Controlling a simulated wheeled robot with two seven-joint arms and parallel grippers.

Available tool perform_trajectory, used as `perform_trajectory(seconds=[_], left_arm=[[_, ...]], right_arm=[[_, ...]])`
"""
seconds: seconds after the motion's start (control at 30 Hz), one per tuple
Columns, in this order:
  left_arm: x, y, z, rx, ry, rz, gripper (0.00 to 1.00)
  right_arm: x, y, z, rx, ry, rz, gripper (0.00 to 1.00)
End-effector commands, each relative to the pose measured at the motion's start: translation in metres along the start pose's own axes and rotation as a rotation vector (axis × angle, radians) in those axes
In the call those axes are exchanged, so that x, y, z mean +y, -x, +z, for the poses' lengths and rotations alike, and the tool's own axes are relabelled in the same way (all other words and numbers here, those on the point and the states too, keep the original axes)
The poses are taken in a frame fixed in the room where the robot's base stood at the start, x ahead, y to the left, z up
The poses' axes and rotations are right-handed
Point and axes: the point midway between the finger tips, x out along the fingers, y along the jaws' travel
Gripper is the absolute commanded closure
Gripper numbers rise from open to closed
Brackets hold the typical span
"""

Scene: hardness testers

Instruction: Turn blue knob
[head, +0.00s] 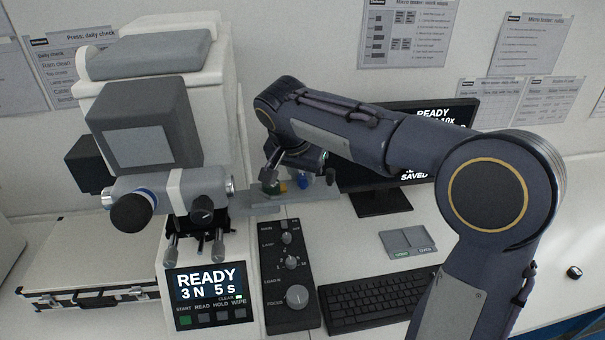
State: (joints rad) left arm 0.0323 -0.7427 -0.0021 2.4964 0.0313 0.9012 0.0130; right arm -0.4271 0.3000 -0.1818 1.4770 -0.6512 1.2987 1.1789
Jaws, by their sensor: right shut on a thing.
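My left gripper is out of view.
The tester's display (206,282) reads READY 3 N 5 s. A black control box (289,318) and a keyboard (372,299) lie in front. A monitor (379,190) stands behind my right arm. A flat case (88,296) is at the left.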

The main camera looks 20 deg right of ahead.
Motion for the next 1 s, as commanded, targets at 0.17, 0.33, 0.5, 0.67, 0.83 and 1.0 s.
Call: perform_trajectory(seconds=[0.17,0.33,0.5,0.67,0.83,1.0], left_arm=[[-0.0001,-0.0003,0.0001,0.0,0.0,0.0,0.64],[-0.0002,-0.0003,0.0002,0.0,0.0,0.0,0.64],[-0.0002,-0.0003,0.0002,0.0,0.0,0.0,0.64],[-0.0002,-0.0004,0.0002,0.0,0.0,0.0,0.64],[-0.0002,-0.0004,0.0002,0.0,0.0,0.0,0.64],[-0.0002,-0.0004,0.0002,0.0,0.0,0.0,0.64]], right_arm=[[-0.0005,0.0001,-0.0001,0.0,-0.032,0.013,0.99],[-0.0004,0.0001,-0.0001,0.0,-0.041,0.017,0.99],[-0.0004,0.0,0.0,-0.001,-0.042,0.017,0.99],[-0.0004,0.0,0.0,-0.001,-0.041,0.016,0.71],[-0.0003,0.0,0.0,-0.001,-0.041,0.016,0.54],[-0.0003,0.0,0.0,-0.001,-0.04,0.016,0.54]])
